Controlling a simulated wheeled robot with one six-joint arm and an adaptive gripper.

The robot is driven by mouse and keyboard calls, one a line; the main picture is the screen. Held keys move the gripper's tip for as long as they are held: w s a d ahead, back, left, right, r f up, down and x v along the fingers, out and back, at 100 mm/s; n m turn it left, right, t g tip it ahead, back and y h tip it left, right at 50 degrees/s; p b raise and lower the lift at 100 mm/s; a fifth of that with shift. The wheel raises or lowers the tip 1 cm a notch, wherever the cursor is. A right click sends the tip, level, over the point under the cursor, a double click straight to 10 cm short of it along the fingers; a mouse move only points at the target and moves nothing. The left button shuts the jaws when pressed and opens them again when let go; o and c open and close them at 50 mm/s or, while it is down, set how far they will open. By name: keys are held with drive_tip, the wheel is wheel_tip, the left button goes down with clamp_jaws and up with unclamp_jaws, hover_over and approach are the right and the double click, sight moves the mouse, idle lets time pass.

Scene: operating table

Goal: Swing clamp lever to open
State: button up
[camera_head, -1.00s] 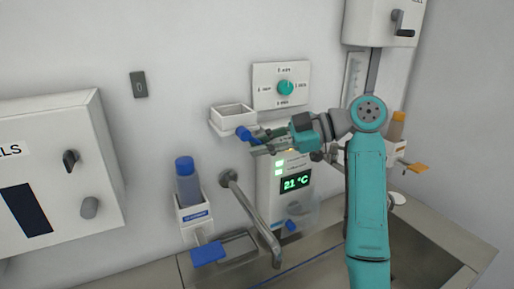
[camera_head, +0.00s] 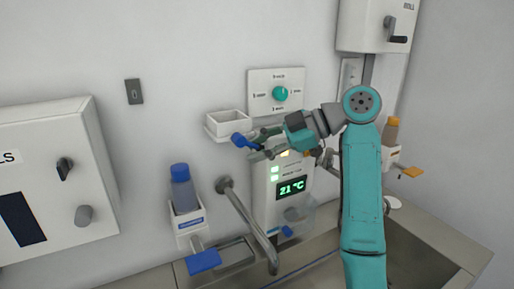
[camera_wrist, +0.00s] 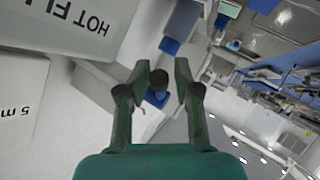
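A blue lever-like piece (camera_head: 243,140) shows just left of my gripper (camera_head: 262,143) in the head view, below the white open box. It looks like the clamp lever, but its base and pivot are hidden. I cannot tell whether either finger touches the knob or the blue piece.
A white unit with a "21 °C" display (camera_head: 291,187) is below my gripper. A teal dial (camera_head: 280,93) is above. A curved metal spout (camera_head: 250,222) and blue-capped bottle (camera_head: 182,188) stand to the left. An orange-brown bottle (camera_head: 391,130) is right of my arm.

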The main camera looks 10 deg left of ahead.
drive_tip(key=shift+w+d+r, duration=0.1)
idle(0.4)
drive_tip(key=v, duration=0.7)
drive_tip(key=shift+d+r, duration=0.15)
drive_tip(key=shift+d, duration=0.1)
